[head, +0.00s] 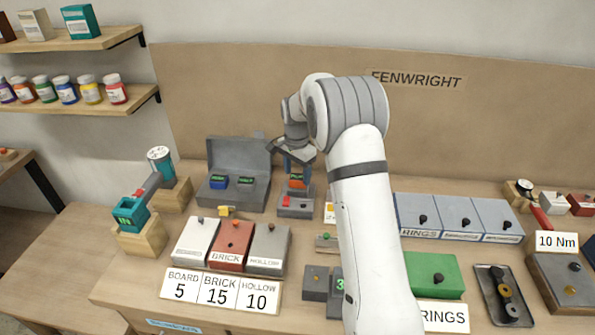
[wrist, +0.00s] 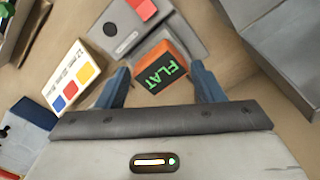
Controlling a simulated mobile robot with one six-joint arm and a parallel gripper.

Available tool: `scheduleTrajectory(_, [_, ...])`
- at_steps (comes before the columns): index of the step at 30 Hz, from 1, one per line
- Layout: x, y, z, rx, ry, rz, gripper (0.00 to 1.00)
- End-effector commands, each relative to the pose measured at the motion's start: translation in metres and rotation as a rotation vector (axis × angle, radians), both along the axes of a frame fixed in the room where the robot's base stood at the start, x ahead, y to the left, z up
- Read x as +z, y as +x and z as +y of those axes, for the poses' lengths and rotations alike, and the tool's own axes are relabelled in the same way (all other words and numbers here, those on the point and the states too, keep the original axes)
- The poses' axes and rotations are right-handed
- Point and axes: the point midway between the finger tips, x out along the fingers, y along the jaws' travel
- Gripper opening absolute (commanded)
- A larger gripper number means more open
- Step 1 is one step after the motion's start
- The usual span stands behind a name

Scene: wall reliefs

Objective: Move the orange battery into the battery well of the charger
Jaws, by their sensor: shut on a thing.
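The orange battery (head: 296,181) has a dark face, which reads FLAT in green in the wrist view (wrist: 160,70). My gripper (head: 297,168) is shut on it, with one blue finger on each side in the wrist view (wrist: 159,76). The grey charger (head: 295,208) has a red block on top and stands just in front of the battery. In the wrist view the charger (wrist: 183,17) shows a dark round knob, and the battery overlaps its edge. I cannot tell whether the battery touches the charger, and its well is not clearly visible.
A white card with coloured squares (wrist: 77,74) lies close by. Brick boxes (head: 232,243), grey ring bins (head: 450,215) and a green box (head: 434,275) crowd the bench around my arm.

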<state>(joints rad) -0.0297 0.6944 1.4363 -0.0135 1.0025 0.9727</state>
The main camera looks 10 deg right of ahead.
Motion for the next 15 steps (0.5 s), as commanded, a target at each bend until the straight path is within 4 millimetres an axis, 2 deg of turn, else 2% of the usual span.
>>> scheduleTrajectory(3, [-0.0043, -0.0005, 0.0002, 0.0, 0.0, 0.001, 0.3])
scheduleTrajectory(4, [-0.0032, -0.0004, 0.0002, 0.0, 0.0, 0.001, 0.64])
scheduleTrajectory(12, [-0.0026, -0.0002, 0.0003, 0.0, 0.0, 0.001, 0.86])
scheduleTrajectory(15, [-0.0025, -0.0002, 0.0003, 0.0, -0.001, 0.001, 0.87])
